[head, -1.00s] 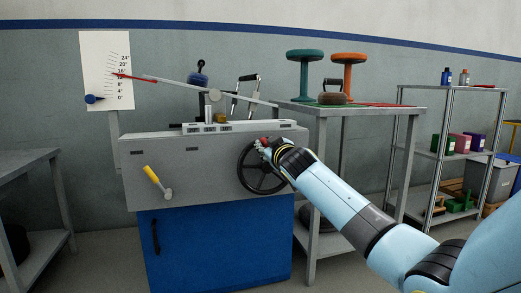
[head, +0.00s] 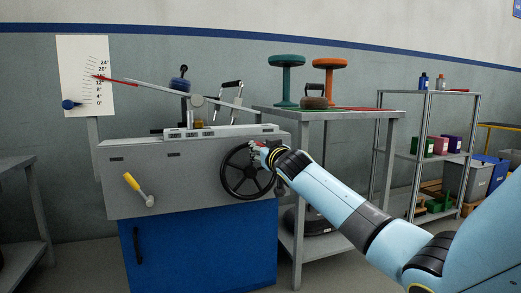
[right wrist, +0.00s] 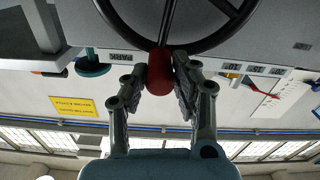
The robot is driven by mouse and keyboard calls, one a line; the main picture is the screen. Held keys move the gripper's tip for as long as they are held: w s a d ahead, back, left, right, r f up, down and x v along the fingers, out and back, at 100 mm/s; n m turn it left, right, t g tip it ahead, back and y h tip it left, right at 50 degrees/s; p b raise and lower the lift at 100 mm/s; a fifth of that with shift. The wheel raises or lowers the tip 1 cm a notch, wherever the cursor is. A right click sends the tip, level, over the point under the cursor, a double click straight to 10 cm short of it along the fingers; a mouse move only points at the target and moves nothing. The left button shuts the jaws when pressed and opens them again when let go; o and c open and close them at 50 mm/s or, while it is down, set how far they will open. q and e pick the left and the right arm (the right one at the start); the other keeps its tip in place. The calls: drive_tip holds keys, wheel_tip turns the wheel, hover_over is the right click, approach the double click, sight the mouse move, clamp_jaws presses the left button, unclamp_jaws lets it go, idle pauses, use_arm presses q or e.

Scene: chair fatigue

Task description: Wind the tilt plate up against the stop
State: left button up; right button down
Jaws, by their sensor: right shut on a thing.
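The black handwheel (head: 247,171) is on the front of the grey machine (head: 190,168). My right gripper (head: 262,150) is shut on the wheel's red knob, near the top right of the rim. In the right wrist view the red knob (right wrist: 160,72) sits between both fingers. The tilt plate (head: 170,90) seems to be the pale bar sloping up to the left above the machine. Its red pointer (head: 112,80) reads about 16° on the white scale board (head: 87,85). I cannot clearly make out the stop. My left gripper is not in view.
A yellow-handled crank (head: 138,188) sits on the machine's front, above a blue cabinet (head: 200,250). A grey table (head: 340,114) with a teal stool (head: 287,80) and an orange stool (head: 328,70) stands right of the machine. A shelf rack (head: 425,155) is further right.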

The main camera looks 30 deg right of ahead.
drive_tip(key=shift+f, duration=0.2)
drive_tip(key=c, duration=1.2)
unclamp_jaws()
drive_tip(key=shift+d, duration=0.1)
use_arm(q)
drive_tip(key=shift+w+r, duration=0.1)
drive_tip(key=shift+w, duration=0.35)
use_arm(e)
drive_tip(key=shift+o, duration=0.7)
drive_tip(key=shift+r, duration=0.1)
drive_tip(key=shift+s, duration=0.3)
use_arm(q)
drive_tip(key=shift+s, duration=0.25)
use_arm(e)
drive_tip(key=v, duration=1.1)
drive_tip(key=shift+s+a, duration=0.2)
drive_tip(key=shift+a, duration=0.05)
